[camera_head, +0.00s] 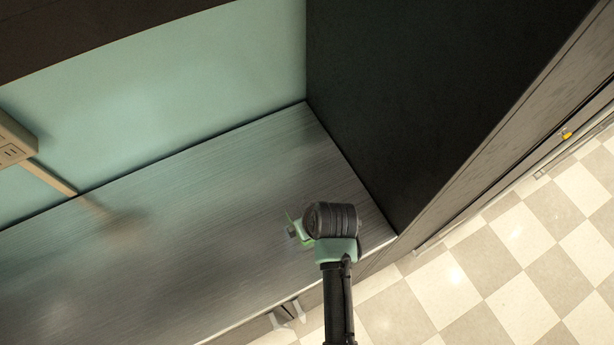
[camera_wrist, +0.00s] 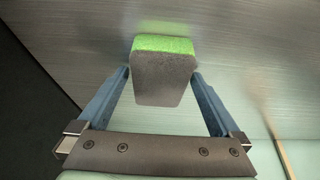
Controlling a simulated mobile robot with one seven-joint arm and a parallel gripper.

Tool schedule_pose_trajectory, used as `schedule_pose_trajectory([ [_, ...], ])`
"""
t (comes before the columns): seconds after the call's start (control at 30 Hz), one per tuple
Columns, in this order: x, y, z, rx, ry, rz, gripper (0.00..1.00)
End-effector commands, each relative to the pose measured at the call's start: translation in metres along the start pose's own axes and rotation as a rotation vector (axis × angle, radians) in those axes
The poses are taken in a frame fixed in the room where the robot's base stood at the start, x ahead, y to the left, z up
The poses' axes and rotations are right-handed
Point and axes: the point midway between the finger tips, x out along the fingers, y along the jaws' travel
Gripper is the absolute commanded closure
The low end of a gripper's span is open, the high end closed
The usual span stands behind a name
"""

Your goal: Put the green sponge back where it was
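The green sponge (camera_wrist: 164,44) is a block with a bright green layer and a thick grey layer. In the wrist view it sits between the two blue fingers of my gripper (camera_wrist: 162,74), with a fingertip against each side. My gripper is shut on it. In the head view my gripper (camera_head: 298,232) is over the right part of the metal counter (camera_head: 200,225), near its front edge. Only slivers of green show there, and my wrist hides most of the sponge. The exact height above the counter cannot be told.
A tall dark panel (camera_head: 390,90) closes the counter's right end. The counter left of my gripper is clear. A checkered floor (camera_head: 500,250) lies at the right.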

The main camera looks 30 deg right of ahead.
Motion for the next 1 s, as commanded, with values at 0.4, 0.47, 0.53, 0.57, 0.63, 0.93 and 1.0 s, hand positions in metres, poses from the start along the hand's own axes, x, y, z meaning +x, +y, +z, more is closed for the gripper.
schedule_pose_trajectory([
  [0.4, -0.017, 0.0, -0.002, 0.0, 0.002, 0.0, 0.0],
  [0.47, -0.027, 0.0, -0.002, 0.0, 0.003, 0.001, 0.0],
  [0.53, -0.04, 0.0, -0.002, 0.0, 0.003, 0.002, 0.0],
  [0.57, -0.046, 0.001, -0.002, 0.0, 0.004, 0.002, 0.0],
  [0.63, -0.061, 0.0, -0.002, 0.0, 0.003, 0.002, 0.0],
  [0.93, -0.111, 0.001, -0.002, 0.0, 0.003, 0.001, 0.0],
  [1.0, -0.117, 0.0, -0.002, 0.001, 0.002, 0.001, 0.0],
])
